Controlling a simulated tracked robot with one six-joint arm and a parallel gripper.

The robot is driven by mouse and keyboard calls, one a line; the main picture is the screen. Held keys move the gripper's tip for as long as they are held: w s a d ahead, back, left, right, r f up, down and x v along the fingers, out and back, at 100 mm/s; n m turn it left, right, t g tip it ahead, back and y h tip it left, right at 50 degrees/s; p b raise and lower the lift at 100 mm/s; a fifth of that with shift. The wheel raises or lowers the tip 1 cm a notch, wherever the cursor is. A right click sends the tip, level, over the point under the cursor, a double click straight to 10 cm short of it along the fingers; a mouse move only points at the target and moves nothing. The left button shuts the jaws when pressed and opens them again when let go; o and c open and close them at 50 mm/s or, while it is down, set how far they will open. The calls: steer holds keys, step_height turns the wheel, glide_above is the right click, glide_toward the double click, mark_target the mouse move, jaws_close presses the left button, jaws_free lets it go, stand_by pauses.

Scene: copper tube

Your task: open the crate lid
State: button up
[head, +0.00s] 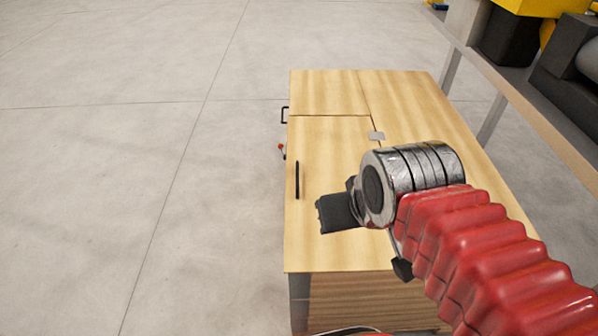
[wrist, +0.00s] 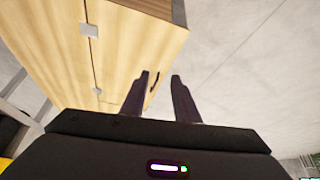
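The wooden crate (head: 420,110) stands on the floor, and its lid (head: 330,150) lies flat and flush with the top. A black bar handle (head: 297,180) sits near the lid's left edge; in the wrist view the handle (wrist: 155,82) shows small between the fingers, at a distance. A metal hinge plate (head: 376,136) is on the lid's right edge. My gripper (head: 330,216) is over the near part of the lid, right of and nearer than the handle. In the wrist view its two fingers (wrist: 160,76) are apart with nothing between them.
A black bracket (head: 285,115) and a red-tipped lever (head: 281,151) stick out of the crate's left side. A bench (head: 540,120) with machinery stands close on the right. The floor (head: 130,130) left of the crate is clear.

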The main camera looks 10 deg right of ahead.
steer(key=shift+w, duration=0.1)
steer(key=w+r+m+g, duration=0.1)
steer(key=w+r+g, duration=0.15)
steer(key=w, duration=1.75)
steer(key=w+d+f+m+g+y, duration=0.1)
steer(key=w+d+f+g+y, duration=0.1)
steer(key=w+f, duration=1.4)
steer(key=shift+w+d+f+g, duration=0.15)
steer(key=shift+w+d+g, duration=0.3)
steer(key=shift+w, duration=0.8)
